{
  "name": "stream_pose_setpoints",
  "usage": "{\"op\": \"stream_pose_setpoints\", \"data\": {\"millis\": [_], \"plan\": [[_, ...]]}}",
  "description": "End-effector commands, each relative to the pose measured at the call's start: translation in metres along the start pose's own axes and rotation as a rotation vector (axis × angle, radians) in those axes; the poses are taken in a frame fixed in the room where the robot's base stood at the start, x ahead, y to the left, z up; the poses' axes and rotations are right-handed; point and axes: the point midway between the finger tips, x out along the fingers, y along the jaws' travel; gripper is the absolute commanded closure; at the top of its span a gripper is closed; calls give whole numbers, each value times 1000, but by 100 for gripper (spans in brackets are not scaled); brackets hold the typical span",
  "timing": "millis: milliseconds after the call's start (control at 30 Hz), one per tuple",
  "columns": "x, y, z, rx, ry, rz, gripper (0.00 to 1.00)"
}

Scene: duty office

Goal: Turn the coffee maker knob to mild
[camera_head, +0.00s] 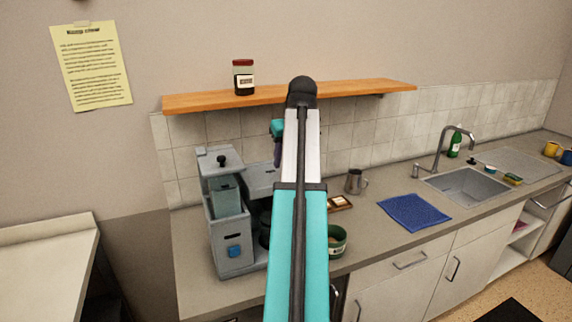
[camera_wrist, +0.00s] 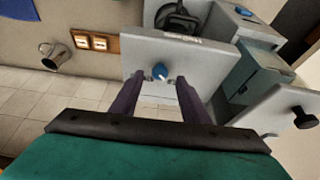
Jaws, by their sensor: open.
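The grey coffee maker (camera_head: 231,235) stands at the left end of the counter. In the wrist view its pale panel (camera_wrist: 205,62) carries a small blue knob (camera_wrist: 160,71) with a white pointer mark. A label on the panel is too small to read. My gripper (camera_head: 278,155) hangs above the machine, partly hidden by my arm in the head view. In the wrist view my gripper's two purple fingers (camera_wrist: 160,82) are apart and empty, with the knob in line with the gap between them. I cannot tell whether they touch the panel.
A wooden shelf (camera_head: 345,91) with a jar (camera_head: 243,78) runs above the coffee maker. Another blue part (camera_head: 234,252) is on the machine's body.

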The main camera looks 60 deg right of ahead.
Motion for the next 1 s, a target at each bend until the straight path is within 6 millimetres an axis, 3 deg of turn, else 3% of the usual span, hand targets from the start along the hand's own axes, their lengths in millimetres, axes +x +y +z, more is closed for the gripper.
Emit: {"op": "stream_pose_setpoints", "data": {"millis": [800,1000], "plan": [[-95,0,-1,0,0,0,58],[-110,-1,0,-1,0,-1,58]]}}
